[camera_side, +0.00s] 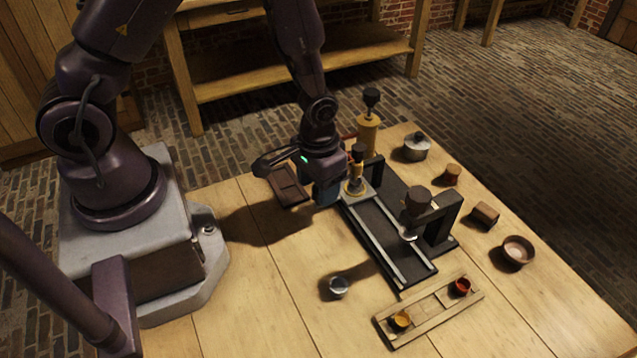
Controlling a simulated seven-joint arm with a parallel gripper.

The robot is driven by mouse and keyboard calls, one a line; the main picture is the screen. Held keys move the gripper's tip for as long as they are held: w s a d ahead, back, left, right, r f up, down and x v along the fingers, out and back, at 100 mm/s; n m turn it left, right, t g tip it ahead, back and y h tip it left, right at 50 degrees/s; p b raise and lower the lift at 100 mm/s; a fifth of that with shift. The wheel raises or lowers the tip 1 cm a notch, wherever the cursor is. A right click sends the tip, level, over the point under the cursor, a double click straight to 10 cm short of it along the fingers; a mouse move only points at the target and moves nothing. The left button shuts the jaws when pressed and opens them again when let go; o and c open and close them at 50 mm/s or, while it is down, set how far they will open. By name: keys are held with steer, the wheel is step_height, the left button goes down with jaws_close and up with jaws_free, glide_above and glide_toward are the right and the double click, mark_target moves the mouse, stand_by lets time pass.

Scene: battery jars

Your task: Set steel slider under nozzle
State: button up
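The steel slider (364,203) is a pale plate at the far end of two rails on a dark base. A brass post with a black knob (357,152) stands on it. The nozzle (408,233) is a small pale tip below a dark hopper (418,199) on a black bracket, nearer the camera along the rails. The slider is apart from the nozzle. My gripper (327,191) is just left of the slider's brass post, pointing down. Its fingertips are dark and partly hidden, so I cannot tell whether it is open or touches the post.
A small metal cup (338,287) stands left of the rails. A wooden tray (436,311) holds a yellow cup and a red cup. A tall brass piece (368,131), a lidded pot (417,147) and a wooden bowl (517,250) stand around the base. The table's front left is clear.

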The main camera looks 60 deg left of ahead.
step_height(320, 180, up, 13)
stand_by(0.6)
steer(key=s+r+m+t, duration=0.1)
steer(key=s+r+t, duration=0.1)
steer(key=s+r, duration=0.3)
steer(key=s+r+m+t, duration=0.1)
steer(key=s+r+t, duration=0.2)
steer(key=r, duration=0.9)
steer(key=s+a, duration=0.1)
steer(key=s, duration=0.1)
steer(key=shift+s+r+t, duration=0.3)
stand_by(1.5)
